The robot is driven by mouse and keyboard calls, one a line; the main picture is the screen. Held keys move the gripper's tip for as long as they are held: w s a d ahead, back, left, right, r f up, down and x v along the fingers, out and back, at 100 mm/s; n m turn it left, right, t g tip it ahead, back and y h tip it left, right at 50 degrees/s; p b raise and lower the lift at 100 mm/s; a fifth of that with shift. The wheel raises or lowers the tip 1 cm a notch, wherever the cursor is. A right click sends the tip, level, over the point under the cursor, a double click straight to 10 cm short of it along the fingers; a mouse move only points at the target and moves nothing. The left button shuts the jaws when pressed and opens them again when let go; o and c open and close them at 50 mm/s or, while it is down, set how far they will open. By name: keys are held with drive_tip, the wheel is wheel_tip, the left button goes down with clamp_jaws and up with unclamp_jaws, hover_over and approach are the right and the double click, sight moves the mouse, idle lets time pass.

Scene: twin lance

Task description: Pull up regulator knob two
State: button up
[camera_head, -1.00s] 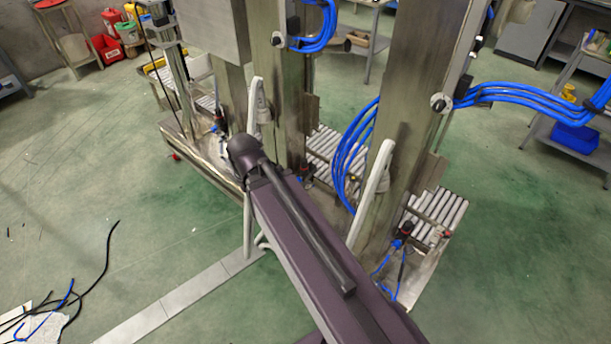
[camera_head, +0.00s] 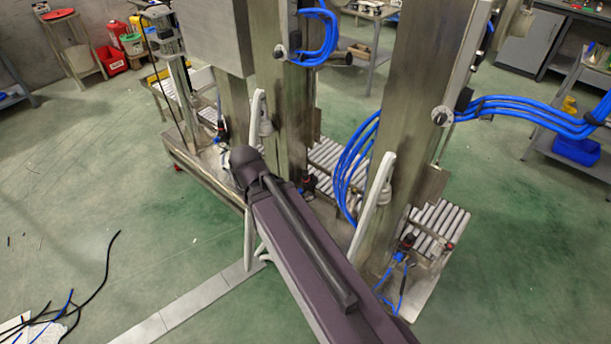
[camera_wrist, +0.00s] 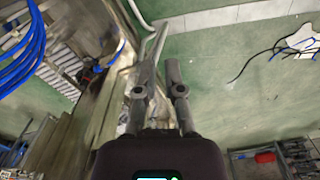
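Several small dark regulators with red parts sit low on the machine. One is at the right column (camera_head: 408,240), one near the middle column (camera_head: 308,184) and one near the left column (camera_head: 222,128). I cannot tell from any label which is number two. The wrist view shows a dark regulator with a red part (camera_wrist: 97,69), left of my fingers and apart from them. My gripper (camera_wrist: 160,64) shows two grey fingers with a gap between them and nothing held.
Tall metal columns (camera_head: 411,100) stand close to the arm, with white slanted bars (camera_head: 372,210) beside them. Blue hose bundles (camera_head: 355,165) hang between columns. Roller sections (camera_head: 440,222) lie behind.

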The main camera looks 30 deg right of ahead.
drive_tip(key=o, duration=0.3)
drive_tip(key=shift+w+d+f, duration=0.15)
drive_tip(key=shift+w+f, duration=0.05)
drive_tip(key=o, duration=0.5)
drive_tip(key=shift+w+d+f+b, duration=0.3)
drive_tip(key=shift+w+f+b, duration=0.15)
drive_tip(key=shift+w, duration=0.1)
drive_tip(key=shift+w+d+f+b, duration=0.3)
drive_tip(key=shift+w+b, duration=0.15)
drive_tip(key=shift+w, duration=0.05)
drive_tip(key=shift+o, duration=0.2)
drive_tip(key=t+b, duration=0.4)
drive_tip(key=b, duration=1.3)
approach(307, 174)
drive_tip(key=s+r, duration=0.1)
drive_tip(key=shift+s+r+m+t, duration=0.1)
drive_tip(key=shift+r+m+t, duration=0.1)
drive_tip(key=shift+m+t, duration=0.1)
drive_tip(key=shift+a+f, duration=0.1)
drive_tip(key=shift+f, duration=0.05)
drive_tip(key=b+x, duration=1.3)
drive_tip(key=shift+f, duration=0.25)
drive_tip(key=shift+c, duration=0.2)
